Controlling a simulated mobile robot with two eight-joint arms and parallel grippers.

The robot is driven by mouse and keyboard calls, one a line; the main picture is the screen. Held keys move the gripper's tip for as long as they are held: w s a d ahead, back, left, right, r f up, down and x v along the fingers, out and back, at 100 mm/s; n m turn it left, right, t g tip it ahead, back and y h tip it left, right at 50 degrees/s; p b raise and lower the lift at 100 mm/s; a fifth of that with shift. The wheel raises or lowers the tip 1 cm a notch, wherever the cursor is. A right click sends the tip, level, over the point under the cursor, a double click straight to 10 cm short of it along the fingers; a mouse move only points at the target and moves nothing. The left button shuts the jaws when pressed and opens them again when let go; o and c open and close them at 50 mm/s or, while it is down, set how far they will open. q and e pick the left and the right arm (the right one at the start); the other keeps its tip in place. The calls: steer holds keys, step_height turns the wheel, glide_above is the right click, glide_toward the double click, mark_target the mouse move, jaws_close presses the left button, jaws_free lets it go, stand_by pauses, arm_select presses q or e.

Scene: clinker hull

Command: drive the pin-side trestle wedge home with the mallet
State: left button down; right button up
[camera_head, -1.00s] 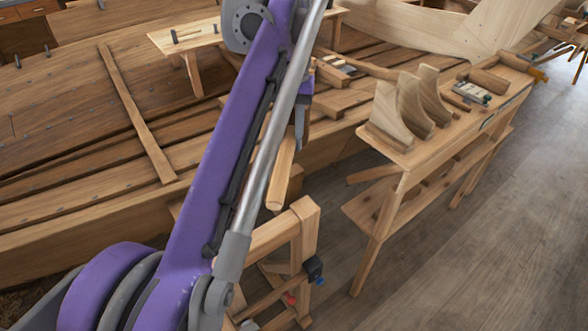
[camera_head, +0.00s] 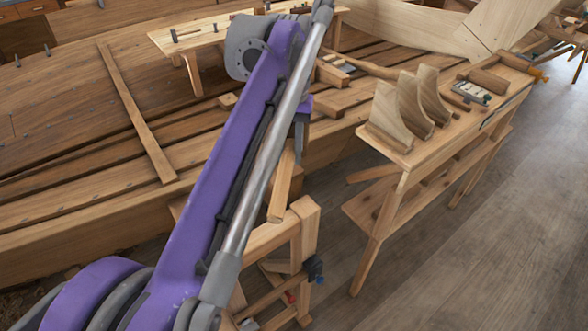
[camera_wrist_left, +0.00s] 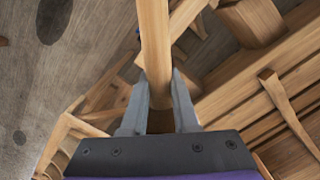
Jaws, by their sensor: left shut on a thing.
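My left gripper (camera_head: 301,128) is shut on a plain wooden handle (camera_head: 281,188), which looks like the mallet's. My arm covers much of the gripper in the head view. In the left wrist view the two grey fingers (camera_wrist_left: 158,112) close around the handle (camera_wrist_left: 154,42), which runs up out of the top of the frame. I cannot make out the mallet head. The handle's lower end hangs by the top of a wooden trestle (camera_head: 305,222), in front of the hull; I cannot tell whether they touch. I cannot make out the pin-side wedge. My right gripper is out of view.
The planked hull (camera_head: 70,160) fills the left and back. A workbench (camera_head: 400,155) at right carries curved wooden pieces (camera_head: 405,110) and tools. A dark blue fitting (camera_head: 315,268) sits at the trestle's right side. Open floor (camera_head: 470,260) lies to the right.

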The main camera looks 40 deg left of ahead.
arm_select(q)
step_height(320, 180, up, 4)
steer(key=shift+f, duration=0.25)
steer(key=shift+f, duration=0.1)
steer(key=shift+w+a+f+g+h, duration=0.1)
steer(key=shift+w+f+g+h, duration=0.05)
steer(key=shift+f+g, duration=0.25)
steer(key=shift+w+f+g+h, duration=0.1)
steer(key=shift+f+g+h, duration=0.05)
steer(key=shift+f+g, duration=0.2)
steer(key=shift+s, duration=0.1)
